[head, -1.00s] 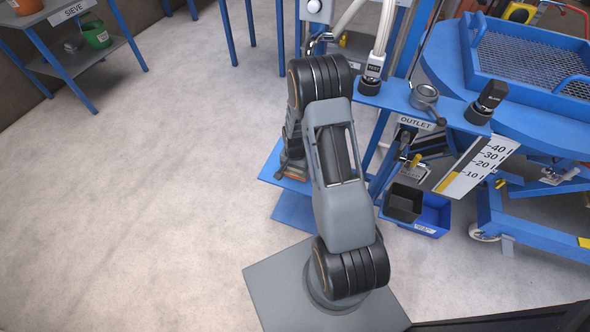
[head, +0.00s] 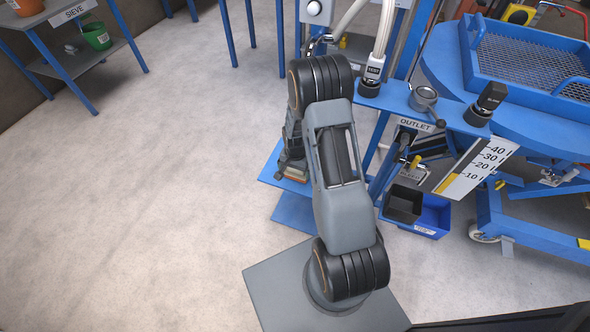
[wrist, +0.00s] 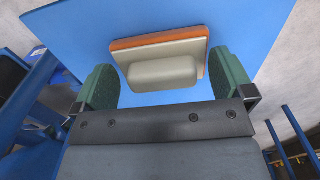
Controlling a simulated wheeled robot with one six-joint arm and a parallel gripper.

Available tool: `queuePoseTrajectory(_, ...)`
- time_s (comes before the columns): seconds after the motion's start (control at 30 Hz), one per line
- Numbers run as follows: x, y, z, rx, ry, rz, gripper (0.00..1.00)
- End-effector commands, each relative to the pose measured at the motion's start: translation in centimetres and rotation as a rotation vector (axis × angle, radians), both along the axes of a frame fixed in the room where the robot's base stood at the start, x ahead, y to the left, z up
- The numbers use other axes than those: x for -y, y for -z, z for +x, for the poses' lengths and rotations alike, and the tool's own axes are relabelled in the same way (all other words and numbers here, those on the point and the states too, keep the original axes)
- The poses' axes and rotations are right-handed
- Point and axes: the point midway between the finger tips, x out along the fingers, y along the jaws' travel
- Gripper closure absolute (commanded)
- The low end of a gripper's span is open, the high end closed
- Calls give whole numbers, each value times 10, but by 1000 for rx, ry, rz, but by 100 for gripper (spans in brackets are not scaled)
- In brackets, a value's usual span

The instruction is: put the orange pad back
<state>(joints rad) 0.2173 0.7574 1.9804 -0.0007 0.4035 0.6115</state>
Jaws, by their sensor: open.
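The orange pad (wrist: 158,40) has a pale layer and a raised pale block on it. In the wrist view it rests on a flat blue surface (wrist: 215,20). My gripper (wrist: 164,78) is open, with one green finger on each side of the pale block and gaps visible at both sides. In the head view, the pad (head: 296,179) shows in part at the low blue shelf (head: 310,188), just below my gripper (head: 290,165). My arm hides much of this area.
A black bin (head: 403,204) and a blue bin (head: 431,214) stand right of my arm, under the outlet sign (head: 415,124). A blue stand (head: 440,110) with fittings is behind. The floor to the left is clear up to the sieve table (head: 60,45).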

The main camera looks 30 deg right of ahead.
Motion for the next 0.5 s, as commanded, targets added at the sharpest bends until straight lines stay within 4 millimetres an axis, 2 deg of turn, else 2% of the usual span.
queuePoseTrajectory(0.3, 0, -64, 1, 4, 0, -1, 1)
queuePoseTrajectory(0.5, 0, -95, 0, 2, 0, -1, 1)
